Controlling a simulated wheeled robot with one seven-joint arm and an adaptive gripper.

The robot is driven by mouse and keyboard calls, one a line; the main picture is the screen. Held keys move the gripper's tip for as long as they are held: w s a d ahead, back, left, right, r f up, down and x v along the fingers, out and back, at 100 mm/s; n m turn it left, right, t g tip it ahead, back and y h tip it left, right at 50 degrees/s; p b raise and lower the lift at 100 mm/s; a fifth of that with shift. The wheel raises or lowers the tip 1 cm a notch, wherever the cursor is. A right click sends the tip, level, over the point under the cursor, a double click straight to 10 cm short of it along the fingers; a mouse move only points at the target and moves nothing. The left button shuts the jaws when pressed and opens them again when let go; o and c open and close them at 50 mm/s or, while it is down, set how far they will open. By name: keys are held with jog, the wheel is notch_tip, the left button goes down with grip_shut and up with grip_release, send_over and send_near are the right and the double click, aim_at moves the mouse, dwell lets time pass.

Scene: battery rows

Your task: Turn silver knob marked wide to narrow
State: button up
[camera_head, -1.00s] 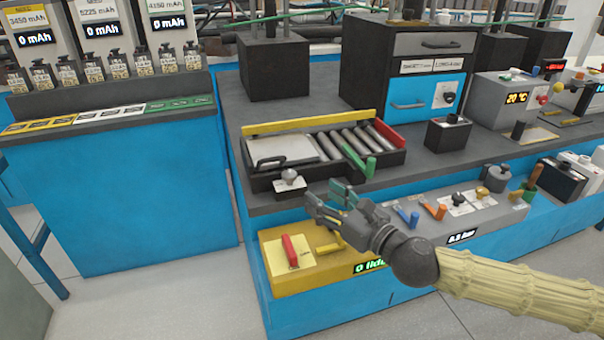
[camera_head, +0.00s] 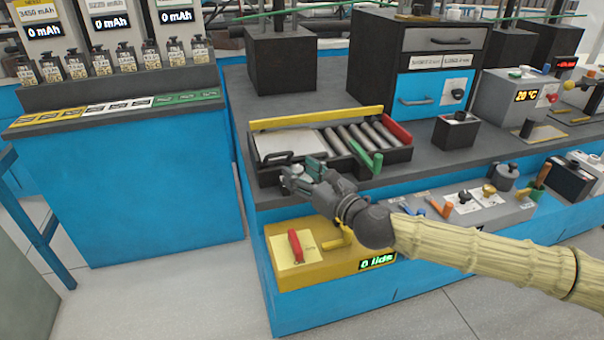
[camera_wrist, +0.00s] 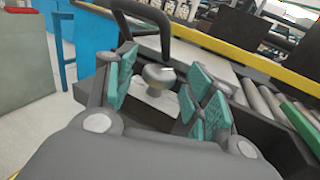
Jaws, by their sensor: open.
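The silver knob (camera_wrist: 159,75) shows in the wrist view as a rounded metal head on a small pale plate (camera_wrist: 158,101). It sits between the teal finger pads of my gripper (camera_wrist: 158,88), which is open, with a gap on both sides of the knob. In the head view my gripper (camera_head: 302,176) is at the front left edge of the roller tray and covers the knob. The wide and narrow marks cannot be read.
A black loop handle (camera_wrist: 135,12) rises just beyond the knob. A yellow box with a red lever (camera_head: 296,246) is below. Floor at left is clear.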

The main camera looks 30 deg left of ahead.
jog(key=c, duration=1)
jog(key=shift+s+a+m+t, duration=0.1)
jog(key=shift+s+m+t, duration=0.1)
jog(key=shift+m+t, duration=0.2)
jog(key=shift+s+a+m+t+h, duration=0.15)
jog(key=shift+m+t+h, duration=0.6)
jog(key=shift+t, duration=0.45)
jog(key=shift+s+a+m+t+h+p, duration=0.15)
jog(key=shift+m+t+h+p, duration=0.25)
jog(key=shift+m+t+h, duration=1.5)
jog(key=shift+t, duration=0.5)
